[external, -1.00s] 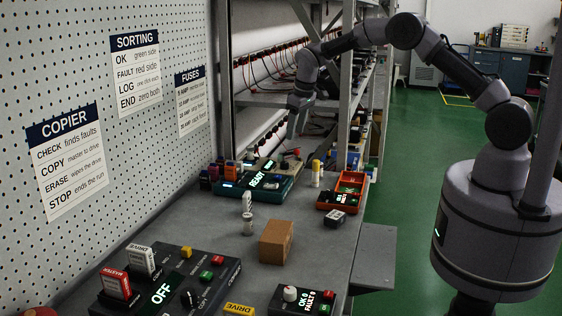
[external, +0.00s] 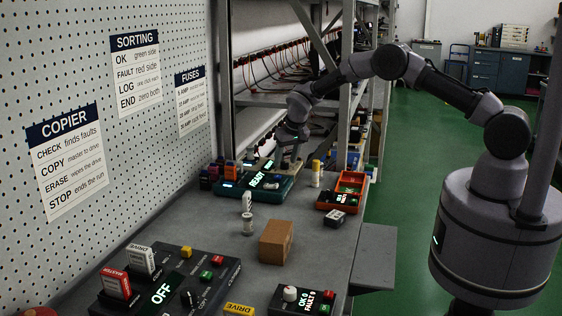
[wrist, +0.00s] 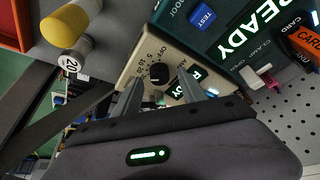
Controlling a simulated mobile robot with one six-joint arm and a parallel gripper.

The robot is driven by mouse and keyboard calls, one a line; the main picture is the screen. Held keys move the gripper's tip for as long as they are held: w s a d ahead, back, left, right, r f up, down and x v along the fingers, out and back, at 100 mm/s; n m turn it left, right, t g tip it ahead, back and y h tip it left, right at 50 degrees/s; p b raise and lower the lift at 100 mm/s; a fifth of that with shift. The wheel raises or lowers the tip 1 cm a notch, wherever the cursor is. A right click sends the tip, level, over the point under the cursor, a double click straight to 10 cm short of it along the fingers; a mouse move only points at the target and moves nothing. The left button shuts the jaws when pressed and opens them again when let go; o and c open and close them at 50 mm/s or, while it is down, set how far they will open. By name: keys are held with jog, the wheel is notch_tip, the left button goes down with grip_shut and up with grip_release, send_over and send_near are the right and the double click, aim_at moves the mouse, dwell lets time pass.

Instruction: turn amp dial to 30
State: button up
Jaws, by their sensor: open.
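The amp dial (wrist: 158,73) is a black knob on a beige panel (wrist: 130,58) printed with OFF and several numbers, in the middle of the wrist view. Which mark the dial points to is too small to tell. My gripper (wrist: 160,82) is open, with one finger on each side of the dial in this view; I cannot tell whether they touch it. In the external view my gripper (external: 287,163) is low over the far end of the bench, at the back of the teal READY unit (external: 248,186), and the dial cannot be made out there.
A yellow-capped cylinder (external: 316,172) and an orange tray (external: 352,183) stand to the right of the teal unit. A cardboard box (external: 276,242) and white cylinders (external: 248,222) are nearer. The shelf rack's upright (external: 347,120) is close beside my arm.

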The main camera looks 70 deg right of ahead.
jog(key=shift+w+d+f, duration=0.15)
jog(key=shift+f, duration=0.3)
grip_shut()
jog(key=n+y+p, duration=0.1)
jog(key=n, duration=0.2)
jog(key=shift+d+r+t, duration=0.1)
jog(key=shift+r+t, duration=0.05)
jog(key=shift+t, duration=0.15)
jog(key=shift+n+t+y, duration=0.3)
jog(key=shift+n, duration=0.9)
grip_release()
